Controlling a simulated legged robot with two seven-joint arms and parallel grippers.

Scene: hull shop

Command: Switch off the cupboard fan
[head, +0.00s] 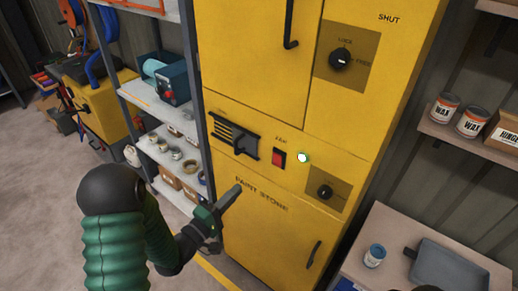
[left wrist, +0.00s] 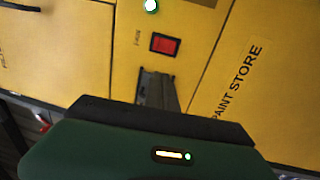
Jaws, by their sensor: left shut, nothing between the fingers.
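The yellow paint store cupboard (head: 270,218) fills the middle of the head view. Its fan switch (head: 279,158) is a red rocker in a dark frame under a small "FAN" label. A round lamp (head: 302,158) right of it glows green-white. In the left wrist view the red switch (left wrist: 165,44) lies just beyond the fingertips, with the lit lamp (left wrist: 151,5) at the top edge. My left gripper (head: 236,189) is shut and empty, below and left of the switch in the head view; its fingers (left wrist: 157,88) point toward the switch, seemingly apart from it. My right gripper is not in view.
A louvred vent with a dark lever (head: 240,143) sits left of the switch. Dark knobs are above (head: 341,60) and lower right (head: 325,192). Shelves (head: 170,115) stand at left. A bench with a blue tin (head: 375,256) and grey tray (head: 450,268) is at lower right.

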